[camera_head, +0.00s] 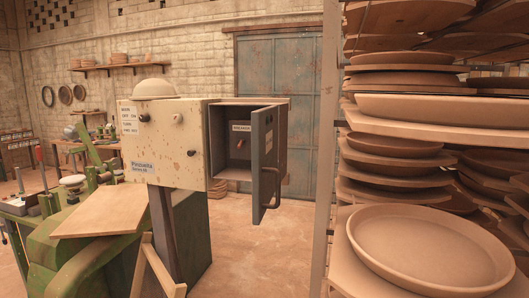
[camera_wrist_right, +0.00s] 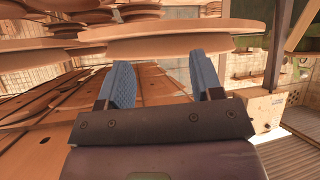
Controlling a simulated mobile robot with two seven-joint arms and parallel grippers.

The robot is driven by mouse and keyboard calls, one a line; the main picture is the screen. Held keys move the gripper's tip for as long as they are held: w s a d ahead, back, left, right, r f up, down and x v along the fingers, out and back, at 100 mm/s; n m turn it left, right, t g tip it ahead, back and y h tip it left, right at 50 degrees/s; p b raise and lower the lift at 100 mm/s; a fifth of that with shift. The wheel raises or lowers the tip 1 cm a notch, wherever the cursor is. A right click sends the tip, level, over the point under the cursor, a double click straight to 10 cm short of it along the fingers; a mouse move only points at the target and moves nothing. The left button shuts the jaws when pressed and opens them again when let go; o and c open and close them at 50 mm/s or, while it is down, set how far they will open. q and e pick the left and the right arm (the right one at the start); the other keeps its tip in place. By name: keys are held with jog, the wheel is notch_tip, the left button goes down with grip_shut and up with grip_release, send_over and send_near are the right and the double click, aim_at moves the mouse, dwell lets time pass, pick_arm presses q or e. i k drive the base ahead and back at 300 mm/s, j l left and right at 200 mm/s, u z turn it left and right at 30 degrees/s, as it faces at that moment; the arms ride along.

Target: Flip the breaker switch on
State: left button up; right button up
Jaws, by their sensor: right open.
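In the head view a cream control box (camera_head: 165,140) stands on a dark post. On its right is an open breaker compartment (camera_head: 237,170), its grey door (camera_head: 265,155) swung out toward me with a handle (camera_head: 272,190) on it. Inside, under a small white label, is the breaker switch (camera_head: 240,144); it is too small to tell its position. My right gripper (camera_wrist_right: 162,85) shows in the right wrist view, its blue-padded fingers apart and empty, away from the breaker. My left gripper is in neither view.
A tall rack (camera_head: 331,150) of clay dishes fills the right side, close to me. A green machine (camera_head: 70,240) with a wooden board (camera_head: 105,210) stands left of the post. The floor (camera_head: 255,250) between box and rack is clear.

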aim_at(240, 141)
jog(key=k, duration=0.5)
jog(key=i+j+z, duration=0.1)
jog(key=j, duration=0.3)
jog(key=i+j+z, duration=0.1)
jog(key=i+j, duration=0.15)
jog(key=i+j+z, duration=0.1)
jog(key=j, duration=0.4)
jog(key=i+j+z, duration=0.1)
jog(key=j, duration=0.35)
jog(key=i+j+z, duration=0.1)
jog(key=j, duration=0.3)
jog(key=i, duration=0.1)
